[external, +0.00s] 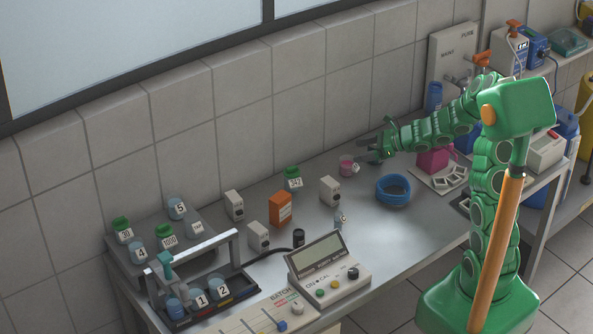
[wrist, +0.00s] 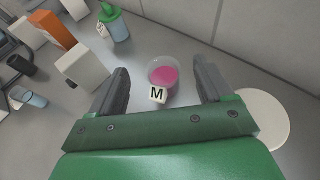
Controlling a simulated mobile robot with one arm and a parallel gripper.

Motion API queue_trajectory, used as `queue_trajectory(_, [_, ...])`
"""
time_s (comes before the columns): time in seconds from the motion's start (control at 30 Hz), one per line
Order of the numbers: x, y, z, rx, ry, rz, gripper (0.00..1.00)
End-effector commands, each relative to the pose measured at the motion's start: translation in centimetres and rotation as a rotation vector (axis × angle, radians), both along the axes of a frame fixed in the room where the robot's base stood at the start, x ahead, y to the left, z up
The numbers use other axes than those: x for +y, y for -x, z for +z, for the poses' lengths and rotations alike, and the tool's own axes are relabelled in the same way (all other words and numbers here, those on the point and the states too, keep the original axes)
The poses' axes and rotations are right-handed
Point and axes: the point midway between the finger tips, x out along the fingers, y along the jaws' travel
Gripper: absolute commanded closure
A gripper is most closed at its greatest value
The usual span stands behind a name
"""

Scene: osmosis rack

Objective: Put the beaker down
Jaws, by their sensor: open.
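The beaker (external: 347,165) holds pink liquid and stands upright on the grey bench near the back wall. In the wrist view the beaker (wrist: 162,76) carries a white label with an M and sits between and just beyond the fingertips. My gripper (external: 372,157) is open beside the beaker, to its right in the external view. In the wrist view both dark fingers of my gripper (wrist: 162,80) are spread apart, with a gap on each side of the beaker.
A green-capped bottle (wrist: 115,22), a white box (wrist: 84,67) and an orange box (wrist: 53,28) stand to the left. A white round disc (wrist: 262,120) lies at the right. Bare bench surrounds the beaker.

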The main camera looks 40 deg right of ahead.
Motion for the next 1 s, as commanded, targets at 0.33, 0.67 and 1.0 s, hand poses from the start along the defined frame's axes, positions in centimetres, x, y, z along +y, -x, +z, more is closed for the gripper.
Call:
queue_trajectory(0.33, [0.0, 0.0, 3.7, -0.002, 0.002, 0.001, 0.2])
queue_trajectory(0.67, [0.6, 0.3, 4.7, -0.011, 0.014, 0.023, 0.2])
queue_trajectory(1.0, [9.5, 6.9, 10.2, -0.211, 0.227, 0.404, 0.2])
